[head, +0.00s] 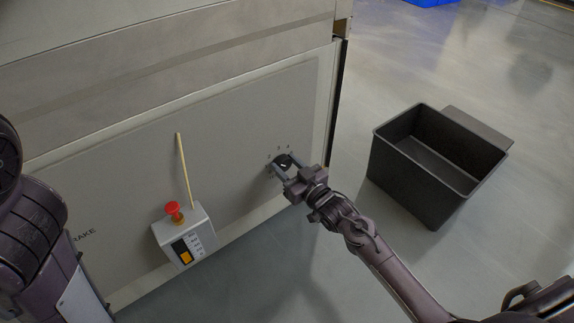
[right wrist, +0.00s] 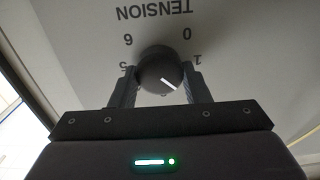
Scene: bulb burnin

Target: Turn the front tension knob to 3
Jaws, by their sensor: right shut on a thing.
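The tension knob (head: 283,160) is a dark round knob on the grey machine panel, near its right end. In the right wrist view the knob (right wrist: 158,68) has a white pointer line aimed to the lower right, past the 1. The dial appears upside down there; 6, 0, 1 and 5 are readable, and lower marks are mostly hidden by the knob and fingers. My right gripper (head: 281,168) is shut on the knob, with one finger on each side; it also shows in the right wrist view (right wrist: 160,85). My left arm shows at the left edge, its gripper out of sight.
A grey control box (head: 186,240) with a red mushroom button (head: 173,209) sticks out of the panel, left of the knob. A thin wooden-coloured rod (head: 184,168) rises behind it. A black open bin (head: 408,165) stands on the floor at right.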

